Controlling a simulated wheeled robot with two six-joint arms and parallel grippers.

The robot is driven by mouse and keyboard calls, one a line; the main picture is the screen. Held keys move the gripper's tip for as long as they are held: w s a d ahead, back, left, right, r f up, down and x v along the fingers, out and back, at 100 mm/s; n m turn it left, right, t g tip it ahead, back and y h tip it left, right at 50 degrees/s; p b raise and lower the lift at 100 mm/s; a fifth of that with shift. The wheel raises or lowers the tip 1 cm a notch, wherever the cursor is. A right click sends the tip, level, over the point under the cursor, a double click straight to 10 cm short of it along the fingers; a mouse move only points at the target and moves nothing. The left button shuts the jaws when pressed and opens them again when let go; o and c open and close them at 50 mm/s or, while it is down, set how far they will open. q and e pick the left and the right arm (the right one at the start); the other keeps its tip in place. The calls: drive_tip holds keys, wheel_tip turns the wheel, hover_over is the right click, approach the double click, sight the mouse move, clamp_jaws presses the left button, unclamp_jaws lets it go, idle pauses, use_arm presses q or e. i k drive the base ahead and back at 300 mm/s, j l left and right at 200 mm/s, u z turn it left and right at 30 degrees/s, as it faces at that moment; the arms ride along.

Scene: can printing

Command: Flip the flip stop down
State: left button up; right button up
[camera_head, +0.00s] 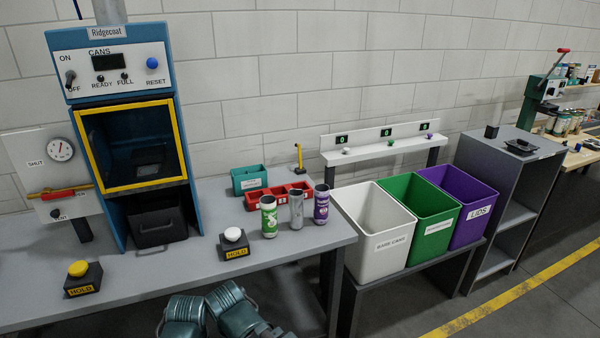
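A thin yellow upright piece (299,157) with a dark tip stands at the back of the grey bench, behind the red tray (280,198). It looks like the flip stop and points up; its hinge is too small to make out. Teal parts of my own arms show at the bottom edge, in front of the bench. I cannot make out fingertips of either gripper, and nothing of mine touches the yellow piece.
On the bench, a green can (268,216), a silver can (296,208) and a purple can (321,204) stand in front of the red tray. A teal box (249,180), a white HOLD button (233,236) and a yellow HOLD button (79,269) are nearby. The blue Ridgecoat machine (120,85) stands left.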

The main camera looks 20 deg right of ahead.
sight(298, 145)
drive_tip(key=i+l+u, duration=0.15)
drive_tip(key=l, duration=0.35)
drive_tip(key=l+u, duration=0.15)
drive_tip(key=l, duration=0.35)
drive_tip(key=i+l+u, duration=0.15)
drive_tip(key=l, duration=0.35)
